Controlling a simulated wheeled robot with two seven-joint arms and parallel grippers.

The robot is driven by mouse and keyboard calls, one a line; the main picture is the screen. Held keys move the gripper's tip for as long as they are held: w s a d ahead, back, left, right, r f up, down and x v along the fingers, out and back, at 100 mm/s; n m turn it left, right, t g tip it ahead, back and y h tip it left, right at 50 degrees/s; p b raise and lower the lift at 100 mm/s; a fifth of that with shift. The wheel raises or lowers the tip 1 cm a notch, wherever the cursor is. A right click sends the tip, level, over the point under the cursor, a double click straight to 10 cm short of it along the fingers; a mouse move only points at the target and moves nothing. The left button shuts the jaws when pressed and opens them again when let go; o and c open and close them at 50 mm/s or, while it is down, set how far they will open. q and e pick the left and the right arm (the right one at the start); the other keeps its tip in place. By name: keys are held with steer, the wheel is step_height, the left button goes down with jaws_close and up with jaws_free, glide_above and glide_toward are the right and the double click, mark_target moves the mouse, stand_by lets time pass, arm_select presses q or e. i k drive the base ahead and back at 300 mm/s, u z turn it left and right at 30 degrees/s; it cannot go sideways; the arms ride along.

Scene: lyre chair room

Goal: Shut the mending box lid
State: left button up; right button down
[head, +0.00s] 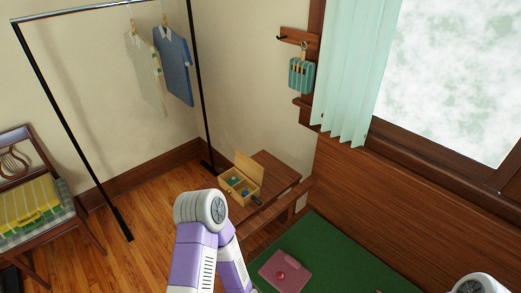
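The mending box (226,186) is a small light-wood box on a brown wooden side table or bench (279,178) in the middle of the head view. Its lid (249,167) stands open, raised along the back right side. Small items, some green or blue, show inside its compartments. My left arm rises from the bottom, just in front of and below the box, with its rounded grey joint near the box in the picture. Only a rounded joint of my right arm shows at the bottom right corner. Neither gripper's fingers are visible.
A small dark object (257,200) lies at the box's front right corner. A clothes rack (61,113) with two shirts stands behind left. A chair (31,182) is at far left. A pink item (284,272) lies on a green surface (335,262). Wooden floor is clear left of my arm.

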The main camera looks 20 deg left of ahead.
mark_target(250, 167)
steer(key=u, duration=0.7)
steer(key=i, duration=0.75)
steer(key=u, duration=0.8)
